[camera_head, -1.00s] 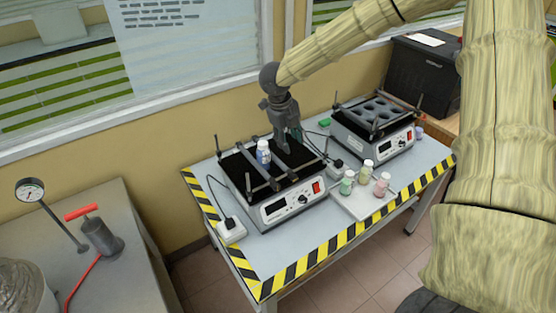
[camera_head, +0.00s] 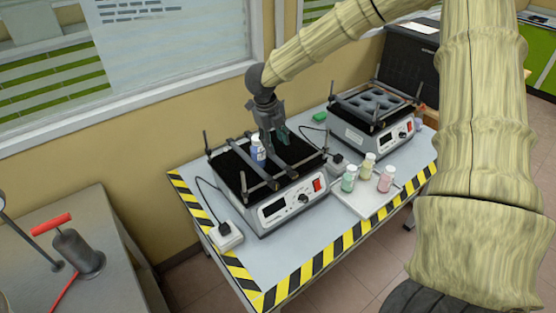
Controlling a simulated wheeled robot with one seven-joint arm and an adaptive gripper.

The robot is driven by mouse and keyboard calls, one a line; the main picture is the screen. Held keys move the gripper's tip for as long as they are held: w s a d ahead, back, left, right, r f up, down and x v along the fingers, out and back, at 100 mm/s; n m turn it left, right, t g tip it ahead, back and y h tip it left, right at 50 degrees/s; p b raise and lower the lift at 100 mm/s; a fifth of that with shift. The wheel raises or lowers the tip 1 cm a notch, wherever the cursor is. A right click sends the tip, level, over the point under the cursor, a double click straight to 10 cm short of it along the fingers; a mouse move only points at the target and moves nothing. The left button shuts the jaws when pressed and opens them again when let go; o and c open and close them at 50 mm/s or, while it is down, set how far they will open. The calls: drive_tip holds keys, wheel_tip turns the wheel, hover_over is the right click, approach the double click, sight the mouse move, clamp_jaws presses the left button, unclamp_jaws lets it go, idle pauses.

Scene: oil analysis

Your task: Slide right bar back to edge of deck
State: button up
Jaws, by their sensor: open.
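The left shaker (camera_head: 268,217) has a black deck (camera_head: 297,149) with grey bars across it. A white bottle with a blue label (camera_head: 258,153) stands upright on the deck, between two bars. The right bar (camera_head: 270,179) of this pair runs along the bottle's right side; its far part is hidden by the bottle and my gripper. The left bar (camera_head: 244,165) runs on the bottle's other side. My gripper (camera_head: 276,145) is open and points down over the deck, just right of the bottle. Whether its fingers touch the right bar cannot be told.
A second shaker (camera_head: 374,130) with a holed tray stands at the right. Several small bottles (camera_head: 367,171) stand on a white board (camera_head: 362,197) in front. A power adapter (camera_head: 226,236) lies at the left. Thin posts rise at the deck's corners.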

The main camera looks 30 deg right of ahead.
sight(280, 161)
drive_tip(key=shift+w+d+f+p, duration=0.1)
drive_tip(key=shift+d+f+p, duration=0.25)
drive_tip(key=shift+f, duration=1.2)
drive_tip(key=shift+s+d+f+p, duration=0.1)
drive_tip(key=shift+d+f+p, duration=0.3)
drive_tip(key=shift+f, duration=1.15)
drive_tip(key=shift+w+d+f+p, duration=0.15)
drive_tip(key=shift+f+p, duration=0.3)
drive_tip(key=shift+f, duration=1.1)
drive_tip(key=shift+c, duration=0.5)
clamp_jaws()
